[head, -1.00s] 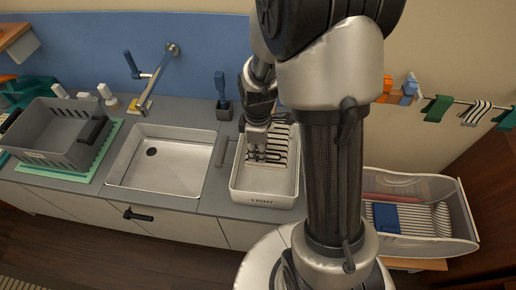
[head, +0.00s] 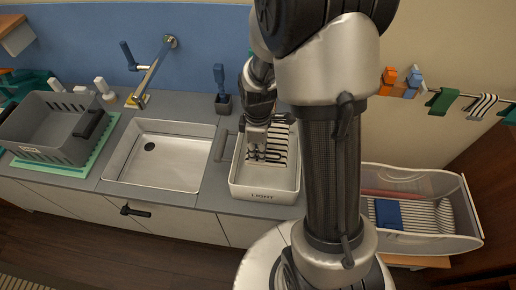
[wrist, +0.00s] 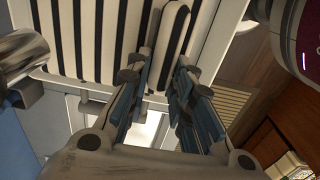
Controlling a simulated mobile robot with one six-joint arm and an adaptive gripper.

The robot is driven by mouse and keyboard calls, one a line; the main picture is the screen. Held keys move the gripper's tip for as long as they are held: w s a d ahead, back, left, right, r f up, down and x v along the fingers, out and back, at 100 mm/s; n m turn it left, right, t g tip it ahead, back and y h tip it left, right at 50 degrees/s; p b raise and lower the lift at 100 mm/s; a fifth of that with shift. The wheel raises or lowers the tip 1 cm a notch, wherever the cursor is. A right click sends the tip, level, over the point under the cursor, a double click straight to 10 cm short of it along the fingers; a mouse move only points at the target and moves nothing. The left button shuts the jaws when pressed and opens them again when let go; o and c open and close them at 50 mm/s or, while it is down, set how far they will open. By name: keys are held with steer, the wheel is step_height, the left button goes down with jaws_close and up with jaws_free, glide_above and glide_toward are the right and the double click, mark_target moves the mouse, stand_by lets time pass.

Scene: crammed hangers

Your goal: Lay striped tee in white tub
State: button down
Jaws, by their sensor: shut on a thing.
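The white tub (head: 264,197) marked LIGHT stands on the counter right of the sink. The striped tee (head: 281,141), white with black stripes, is inside the tub's walls in the head view, partly behind my arm. In the wrist view the striped tee (wrist: 85,40) spreads flat beyond the fingers, with a folded part (wrist: 171,45) at the fingertips. My gripper (head: 264,156) points down over the tub and is shut on the striped tee. It also shows in the wrist view (wrist: 168,75). I cannot tell whether the cloth rests on the tub floor.
A grey basket (head: 52,133) sits on a green mat at the left. The sink (head: 158,157) is empty. A clear-sided bin (head: 432,243) at the right holds a blue cloth (head: 388,214). Another striped garment (head: 482,106) and green ones hang on a rail.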

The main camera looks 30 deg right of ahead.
steer(key=shift+f, duration=0.15)
steer(key=shift+f+b, duration=4.75)
steer(key=shift+f, duration=1.25)
steer(key=c, duration=1.3)
jaws_free()
step_height(320, 180, up, 12)
step_height(320, 180, up, 7)
steer(key=p, duration=0.6)
steer(key=shift+r, duration=0.15)
steer(key=shift+a, duration=0.1)
